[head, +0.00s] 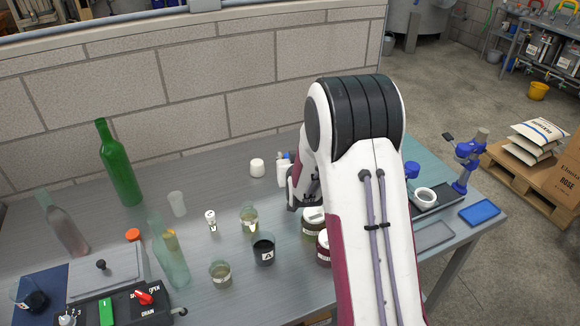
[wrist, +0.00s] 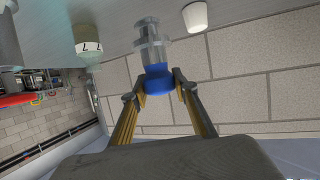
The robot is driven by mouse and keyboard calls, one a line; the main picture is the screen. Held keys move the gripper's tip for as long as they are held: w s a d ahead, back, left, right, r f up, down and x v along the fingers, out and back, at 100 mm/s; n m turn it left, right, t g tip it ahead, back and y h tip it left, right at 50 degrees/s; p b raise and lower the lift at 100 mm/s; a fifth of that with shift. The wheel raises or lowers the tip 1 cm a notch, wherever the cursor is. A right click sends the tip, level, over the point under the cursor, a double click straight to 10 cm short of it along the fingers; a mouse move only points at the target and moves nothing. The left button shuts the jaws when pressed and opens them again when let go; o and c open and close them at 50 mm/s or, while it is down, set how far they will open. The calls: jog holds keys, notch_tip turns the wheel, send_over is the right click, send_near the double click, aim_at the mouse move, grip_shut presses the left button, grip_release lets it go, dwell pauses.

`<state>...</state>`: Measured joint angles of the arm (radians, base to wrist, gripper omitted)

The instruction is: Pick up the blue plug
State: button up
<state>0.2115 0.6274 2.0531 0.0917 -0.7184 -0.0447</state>
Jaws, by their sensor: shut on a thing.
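The blue plug (wrist: 158,82) sits between the two fingertips of my gripper (wrist: 159,90) in the wrist view. The fingers are shut on its sides. A clear grey stepped piece (wrist: 151,42) extends from the plug's far side, toward the table surface. I cannot tell whether that piece touches the table. In the head view my arm hides most of my gripper and the plug; a small bit of blue shows beside the arm, too small to make out.
On the table (head: 85,205) a white cup (head: 257,168) stands behind. A green bottle (head: 119,165), clear bottles and several small jars, including a dark one (head: 263,250), stand left of my arm. A blue tray (head: 479,211) lies at the right edge. A block wall (head: 210,85) runs behind.

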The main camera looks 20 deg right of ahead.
jog(key=shift+r, duration=2.1)
jog(key=shift+a, duration=0.15)
